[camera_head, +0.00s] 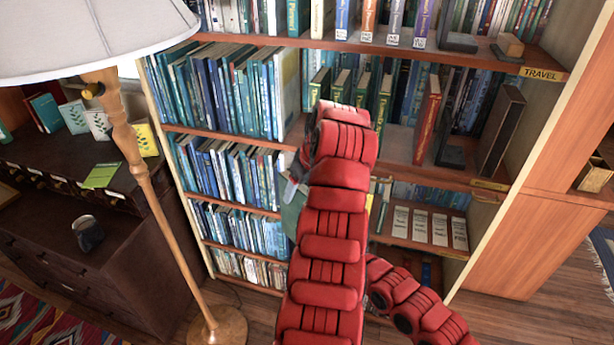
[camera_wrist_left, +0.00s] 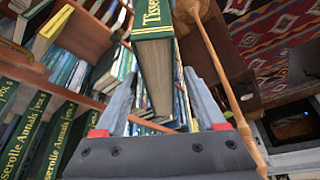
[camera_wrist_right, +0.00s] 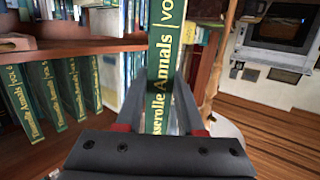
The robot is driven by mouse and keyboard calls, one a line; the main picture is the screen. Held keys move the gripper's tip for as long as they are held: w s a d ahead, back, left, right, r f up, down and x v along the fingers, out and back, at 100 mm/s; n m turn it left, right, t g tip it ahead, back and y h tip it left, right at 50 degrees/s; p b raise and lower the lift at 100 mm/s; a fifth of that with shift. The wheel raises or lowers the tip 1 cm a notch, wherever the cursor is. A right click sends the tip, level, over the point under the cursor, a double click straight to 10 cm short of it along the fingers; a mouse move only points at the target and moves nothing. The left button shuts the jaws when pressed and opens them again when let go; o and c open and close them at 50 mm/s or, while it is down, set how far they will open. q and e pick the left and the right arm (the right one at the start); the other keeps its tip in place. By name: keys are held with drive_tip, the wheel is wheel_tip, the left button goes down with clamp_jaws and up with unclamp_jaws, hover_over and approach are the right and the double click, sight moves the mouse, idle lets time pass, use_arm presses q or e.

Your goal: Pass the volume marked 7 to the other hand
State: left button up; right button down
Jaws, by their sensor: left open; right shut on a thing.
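A dark green book with gold lettering, Casserolle Annals, stands between the fingers of my right gripper (camera_wrist_right: 165,105), which is shut on it. The book's spine (camera_wrist_right: 163,60) reads VOL near the top of the right wrist view; its number is cut off. In the left wrist view the same green book (camera_wrist_left: 153,70) is between the spread fingers of my open left gripper (camera_wrist_left: 158,85); I cannot tell whether they touch it. In the head view a grey part of my left gripper (camera_head: 291,187) and a green cover (camera_head: 292,214) show beside my red arm. My right gripper is hidden there.
Matching green volumes (camera_wrist_right: 45,90) stand on a shelf close by. The bookcase (camera_head: 222,137) is full of books on its left side; a red book (camera_head: 427,118) stands on its right side. A floor lamp (camera_head: 150,190) stands at left, before a dark cabinet (camera_head: 110,255).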

sight(290, 212)
use_arm(q)
drive_tip(key=shift+x, duration=1.45)
clamp_jaws()
use_arm(e)
drive_tip(key=shift+r, duration=0.1)
use_arm(q)
drive_tip(key=shift+w+d, duration=0.1)
use_arm(e)
drive_tip(key=shift+s, duration=0.1)
drive_tip(key=shift+c, duration=2.2)
unclamp_jaws()
